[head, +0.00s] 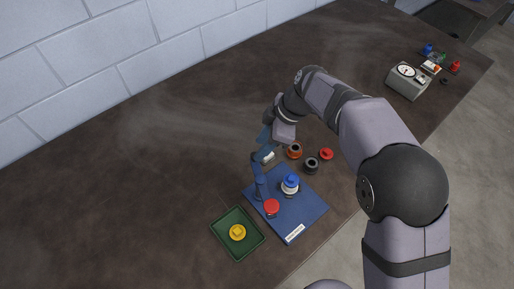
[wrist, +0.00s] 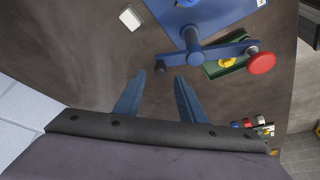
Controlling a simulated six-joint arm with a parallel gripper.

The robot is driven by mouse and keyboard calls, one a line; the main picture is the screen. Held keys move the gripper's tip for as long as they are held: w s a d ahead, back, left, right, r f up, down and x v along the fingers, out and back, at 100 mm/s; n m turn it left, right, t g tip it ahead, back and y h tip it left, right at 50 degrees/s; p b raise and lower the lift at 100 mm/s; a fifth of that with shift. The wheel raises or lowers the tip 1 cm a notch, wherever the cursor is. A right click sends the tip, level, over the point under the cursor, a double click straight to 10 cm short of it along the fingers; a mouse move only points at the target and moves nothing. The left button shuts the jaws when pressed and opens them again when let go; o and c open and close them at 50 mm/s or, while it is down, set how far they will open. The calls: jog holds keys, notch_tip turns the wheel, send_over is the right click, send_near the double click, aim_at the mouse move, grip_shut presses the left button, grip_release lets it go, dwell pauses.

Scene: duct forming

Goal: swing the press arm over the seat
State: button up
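The press stands on a blue base plate (head: 307,208), with a blue post and a press arm (wrist: 220,52) that ends in a red knob (head: 271,207). The knob also shows in the wrist view (wrist: 260,62). The press arm points to the side, away from the seat, which carries a white piece with a blue top (head: 290,182). The seat lies mostly outside the wrist view. My gripper (wrist: 159,78) is open and empty, its blue fingers apart. The dark tail end of the press arm lies just ahead of the fingertips; whether they touch cannot be told.
A green tray (head: 220,224) with a yellow part (head: 237,232) stands beside the plate. An orange ring (head: 294,151), a dark ring (head: 311,163) and a red part (head: 326,154) lie behind it. A white block (wrist: 132,18) lies nearby. A dial scale (head: 408,82) stands far right.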

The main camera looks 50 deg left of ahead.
jog(key=shift+p+x, duration=0.7)
jog(key=shift+x, duration=1.3)
grip_shut()
